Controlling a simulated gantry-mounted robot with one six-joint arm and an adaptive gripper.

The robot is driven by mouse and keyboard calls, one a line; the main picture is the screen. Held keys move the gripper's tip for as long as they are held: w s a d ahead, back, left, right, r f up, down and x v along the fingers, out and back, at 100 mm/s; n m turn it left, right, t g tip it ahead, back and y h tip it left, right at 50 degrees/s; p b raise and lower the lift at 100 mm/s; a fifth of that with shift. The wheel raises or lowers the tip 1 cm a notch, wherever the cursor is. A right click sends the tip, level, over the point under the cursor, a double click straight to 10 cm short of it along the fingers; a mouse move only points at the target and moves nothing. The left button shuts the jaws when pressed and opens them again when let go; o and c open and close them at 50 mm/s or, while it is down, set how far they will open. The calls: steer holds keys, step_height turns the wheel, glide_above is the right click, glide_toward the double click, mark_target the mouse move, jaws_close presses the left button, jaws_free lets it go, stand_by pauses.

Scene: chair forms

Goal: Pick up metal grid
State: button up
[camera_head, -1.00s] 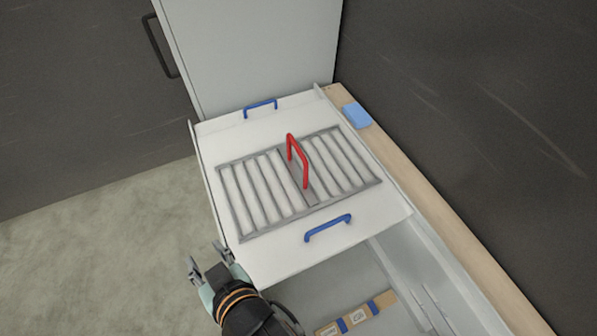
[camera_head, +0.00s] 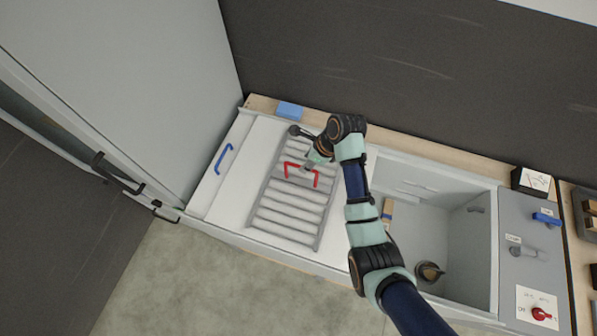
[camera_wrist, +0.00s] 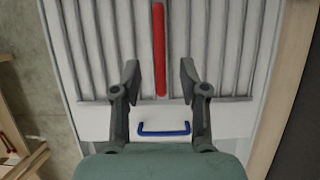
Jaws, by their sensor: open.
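The grey metal grid (camera_head: 290,213) lies flat on a white panel, with a red handle (camera_head: 316,181) standing up from its middle bar. In the wrist view the grid's slats (camera_wrist: 96,45) fill the top, and the red handle (camera_wrist: 159,40) runs lengthwise between the fingers. My gripper (camera_head: 306,167) is over the grid at the red handle, coming from the right. In the wrist view my gripper (camera_wrist: 159,78) is open, one finger on each side of the handle's near end. I cannot tell the exact height of the fingertips relative to the handle.
The white panel (camera_head: 240,185) has a blue handle (camera_head: 224,158) at its left; a blue handle (camera_wrist: 164,129) shows below the fingers. A blue block (camera_head: 290,110) sits on the wooden ledge behind. An open bin (camera_head: 455,240) lies right, a tall grey door (camera_head: 130,70) left.

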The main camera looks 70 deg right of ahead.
steer(key=x, duration=0.5)
steer(key=shift+w+f, duration=0.1)
steer(key=shift+f, duration=0.3)
steer(key=shift+f, duration=0.2)
stand_by(0.3)
jaws_close()
